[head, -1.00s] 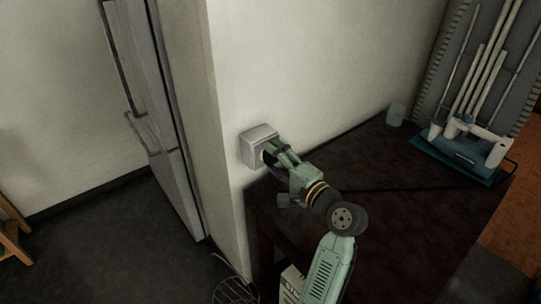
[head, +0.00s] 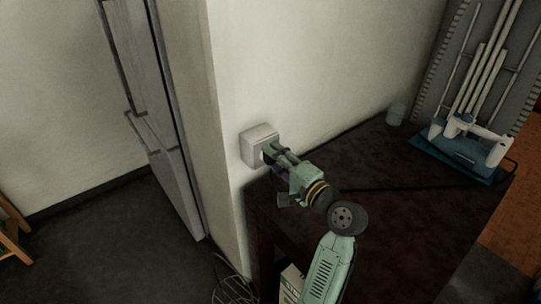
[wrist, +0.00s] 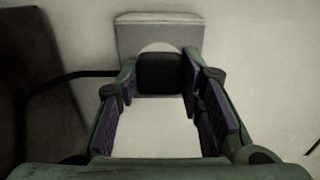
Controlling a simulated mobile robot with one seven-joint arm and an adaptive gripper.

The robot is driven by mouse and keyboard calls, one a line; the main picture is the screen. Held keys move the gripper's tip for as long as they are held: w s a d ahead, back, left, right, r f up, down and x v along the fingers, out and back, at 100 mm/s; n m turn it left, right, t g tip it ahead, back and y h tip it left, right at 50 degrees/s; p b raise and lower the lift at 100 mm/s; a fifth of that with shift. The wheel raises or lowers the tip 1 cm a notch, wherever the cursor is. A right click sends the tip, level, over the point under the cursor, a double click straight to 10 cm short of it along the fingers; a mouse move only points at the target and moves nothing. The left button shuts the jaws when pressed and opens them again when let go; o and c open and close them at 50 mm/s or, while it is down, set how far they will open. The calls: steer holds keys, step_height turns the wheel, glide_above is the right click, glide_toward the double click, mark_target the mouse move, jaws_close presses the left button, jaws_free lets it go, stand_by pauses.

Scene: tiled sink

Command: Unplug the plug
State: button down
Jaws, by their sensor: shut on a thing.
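A pale box-shaped socket (head: 258,140) is mounted on the wall near its corner; it fills the top middle of the wrist view (wrist: 160,28). A black plug (wrist: 160,72) is in front of its round white face. My gripper (wrist: 160,82) is shut on the plug, with one finger pad against each side. In the head view my gripper (head: 271,153) reaches the socket's front and mostly hides the plug. The plug's prongs are hidden, and I cannot tell whether there is a gap between plug and socket. A dark cord (wrist: 72,77) shows left of the plug.
A dark table (head: 350,195) stands against the wall under my arm. A small cup (head: 396,114) and a blue rack (head: 460,160) are at its far right. A fridge (head: 165,110) is to the left. A wire basket (head: 235,289) is below.

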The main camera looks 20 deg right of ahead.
steer(key=shift+s, duration=0.15)
steer(key=shift+p+v, duration=0.5)
steer(key=shift+v, duration=2.35)
